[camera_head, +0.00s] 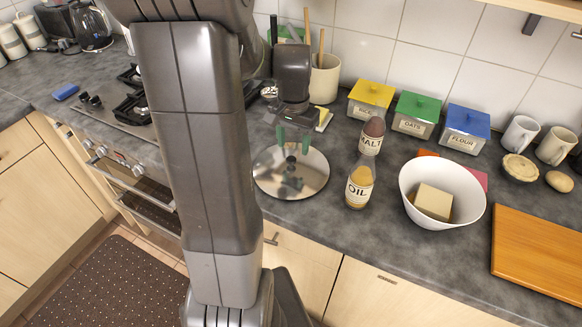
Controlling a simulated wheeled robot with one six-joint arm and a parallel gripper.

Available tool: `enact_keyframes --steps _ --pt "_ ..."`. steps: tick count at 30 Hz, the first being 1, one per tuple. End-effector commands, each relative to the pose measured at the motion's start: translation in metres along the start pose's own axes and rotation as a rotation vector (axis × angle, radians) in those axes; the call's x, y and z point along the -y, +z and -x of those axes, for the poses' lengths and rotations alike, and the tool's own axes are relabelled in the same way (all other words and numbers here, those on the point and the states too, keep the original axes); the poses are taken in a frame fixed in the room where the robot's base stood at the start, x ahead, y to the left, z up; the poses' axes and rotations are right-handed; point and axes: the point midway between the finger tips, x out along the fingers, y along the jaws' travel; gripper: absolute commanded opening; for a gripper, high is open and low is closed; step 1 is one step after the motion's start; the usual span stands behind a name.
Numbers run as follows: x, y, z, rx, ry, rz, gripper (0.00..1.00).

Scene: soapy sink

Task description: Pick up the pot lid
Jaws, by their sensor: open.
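The pot lid (311,177) is a shiny round metal disc with a dark knob (291,159) near its middle. It lies on the grey counter, behind and right of my arm. My gripper (292,147) points down over the lid, with its green-tipped fingers open around or just above the knob. I cannot tell whether the fingers touch the knob. My arm passes close to the lid's left edge.
An oil bottle (359,186) and a malt bottle (371,137) stand right of the lid. A white bowl (468,190) holds a pale block (433,202). Yellow, green and blue canisters line the wall. A wooden board (540,252) lies far right. The stove (120,112) is left.

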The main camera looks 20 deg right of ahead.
Motion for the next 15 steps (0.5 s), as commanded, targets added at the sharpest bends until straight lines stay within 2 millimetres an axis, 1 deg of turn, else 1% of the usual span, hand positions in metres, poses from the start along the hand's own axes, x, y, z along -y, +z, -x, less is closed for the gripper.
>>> enact_keyframes --steps 2,9,12,15 --pt "0.001 0.002 -0.007 0.004 0.001 0.001 0.50" --pt "0.004 0.004 -0.041 0.004 0.002 0.001 0.50" --pt "0.004 0.004 -0.049 0.003 0.001 0.001 0.50" --pt "0.004 0.004 -0.051 0.000 0.000 0.001 0.50"
